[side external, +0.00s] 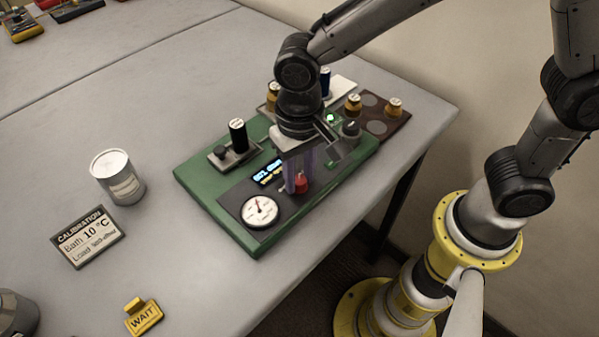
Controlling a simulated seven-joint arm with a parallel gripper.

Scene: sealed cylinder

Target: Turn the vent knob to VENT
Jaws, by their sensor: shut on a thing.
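My gripper (296,183) points down over the green panel board (215,192), with its fingers reaching the dark plate on the board's near side. It is shut on a small red knob (301,184), which shows at the fingertips and is partly hidden by them. I take this for the vent knob; no VENT label is readable, and I cannot tell which way the knob points. A round white gauge (259,210) with a needle is on the same plate, left of the knob.
A black cylinder (238,136) stands on a small base at the board's left. Several brass-coloured weights, including one (353,104), stand at the back.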

